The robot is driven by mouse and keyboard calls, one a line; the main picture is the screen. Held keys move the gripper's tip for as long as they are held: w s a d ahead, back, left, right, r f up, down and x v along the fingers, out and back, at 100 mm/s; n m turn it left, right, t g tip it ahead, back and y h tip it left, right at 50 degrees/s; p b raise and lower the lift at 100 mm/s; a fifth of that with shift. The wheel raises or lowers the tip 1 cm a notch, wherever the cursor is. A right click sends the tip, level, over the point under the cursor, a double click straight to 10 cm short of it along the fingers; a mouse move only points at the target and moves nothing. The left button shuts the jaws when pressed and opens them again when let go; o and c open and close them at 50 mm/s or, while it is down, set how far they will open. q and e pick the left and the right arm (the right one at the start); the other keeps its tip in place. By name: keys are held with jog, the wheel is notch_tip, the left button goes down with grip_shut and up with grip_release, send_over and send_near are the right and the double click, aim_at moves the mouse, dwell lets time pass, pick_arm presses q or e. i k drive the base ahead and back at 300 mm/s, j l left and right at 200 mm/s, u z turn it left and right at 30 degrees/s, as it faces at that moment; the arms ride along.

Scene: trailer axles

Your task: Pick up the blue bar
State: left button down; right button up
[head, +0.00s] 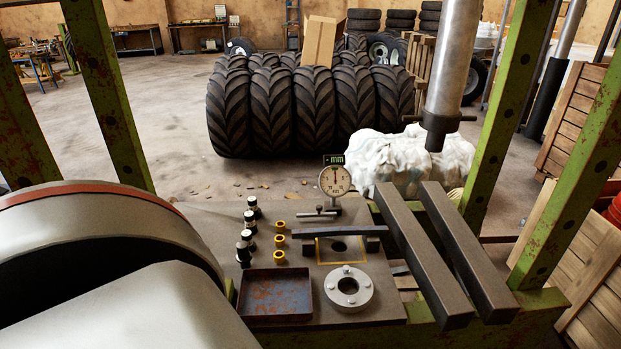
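The blue bar (338,231) is a thin, slightly bowed dark blue strip. It lies crosswise above the steel plate (215,218), and a dark block (373,244) shows under its right end. What bears its left end is hard to make out. Below and in front of it is a yellow square outline (320,256) around a dark hole. A dial gauge (335,180) with a "mm" display stands just behind the bar. Neither of my grippers shows in the head view.
Two thick dark beams (422,255) lie right of the bar. Left are black-capped pins (249,222), yellow rings (280,240) and a rusty tray (275,294). A flanged ring (348,288) sits in front. A steel ram (455,60) hangs above, between green posts (508,140).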

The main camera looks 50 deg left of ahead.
aim_at(370, 230)
jog(key=u, duration=1.35)
jog(key=k+l, duration=0.25)
jog(key=k, duration=0.15)
jog(key=i+l, duration=0.1)
jog(key=l, duration=0.2)
jog(key=i+l, duration=0.15)
jog(key=l, duration=0.2)
jog(key=i+l, duration=0.1)
jog(key=l, duration=0.2)
